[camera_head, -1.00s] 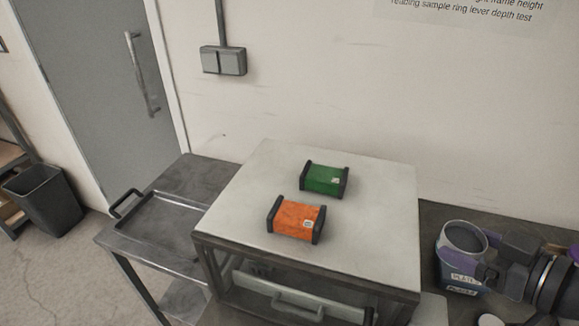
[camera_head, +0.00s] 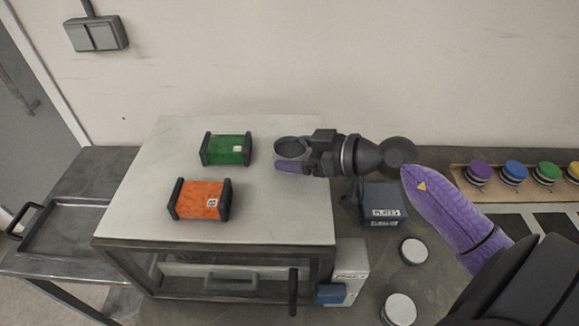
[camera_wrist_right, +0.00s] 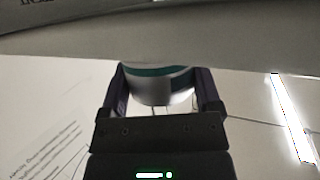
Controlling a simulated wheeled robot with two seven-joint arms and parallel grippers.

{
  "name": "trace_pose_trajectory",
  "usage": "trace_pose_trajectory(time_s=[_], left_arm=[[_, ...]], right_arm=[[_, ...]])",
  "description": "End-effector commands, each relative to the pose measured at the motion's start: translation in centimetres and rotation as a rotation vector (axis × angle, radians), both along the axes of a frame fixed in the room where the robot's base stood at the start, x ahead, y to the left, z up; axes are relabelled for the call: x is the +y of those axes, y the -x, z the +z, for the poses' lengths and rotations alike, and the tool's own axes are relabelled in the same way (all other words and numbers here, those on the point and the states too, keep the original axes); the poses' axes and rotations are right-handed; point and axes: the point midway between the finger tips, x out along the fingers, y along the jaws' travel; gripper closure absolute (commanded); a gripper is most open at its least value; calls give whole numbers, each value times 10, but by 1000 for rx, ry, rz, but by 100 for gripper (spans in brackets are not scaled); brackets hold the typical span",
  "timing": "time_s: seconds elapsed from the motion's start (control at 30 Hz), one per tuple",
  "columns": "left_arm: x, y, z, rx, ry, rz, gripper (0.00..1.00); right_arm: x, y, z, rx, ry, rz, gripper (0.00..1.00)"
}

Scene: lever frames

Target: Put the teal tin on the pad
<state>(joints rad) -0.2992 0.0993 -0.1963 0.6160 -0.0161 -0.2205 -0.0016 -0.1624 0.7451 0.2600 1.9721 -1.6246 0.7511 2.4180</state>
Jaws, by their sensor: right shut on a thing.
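My right gripper (camera_head: 298,157) reaches in from the right over the right part of the cabinet's pale top. It is shut on a round tin with a grey top (camera_head: 291,148). In the right wrist view the tin (camera_wrist_right: 162,92) sits between the two fingers, metallic with a teal band. It looks roughly upright. I cannot tell for sure whether it touches the top or hangs above it. No thing in view is clearly the pad. My left gripper is not in view.
A green case (camera_head: 227,149) and an orange case (camera_head: 201,200) lie on the cabinet top (camera_head: 285,215), left of the tin. A box marked plates (camera_head: 384,207), two white-topped tins (camera_head: 413,251) and a wooden rack (camera_head: 462,178) of coloured tins are to the right.

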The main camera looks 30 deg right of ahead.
Motion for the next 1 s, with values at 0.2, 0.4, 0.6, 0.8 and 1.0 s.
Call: trace_pose_trajectory(time_s=[0.2,0.4,0.6,0.8,1.0], left_arm=[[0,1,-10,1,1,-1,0],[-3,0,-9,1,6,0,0],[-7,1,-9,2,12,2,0],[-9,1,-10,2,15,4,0],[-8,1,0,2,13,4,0]], right_arm=[[0,0,-18,-2,1,1,82],[0,0,-18,-1,0,0,82],[0,0,-20,-1,0,0,0],[0,0,-18,-2,2,1,0],[-17,26,-7,4,0,-1,0]])
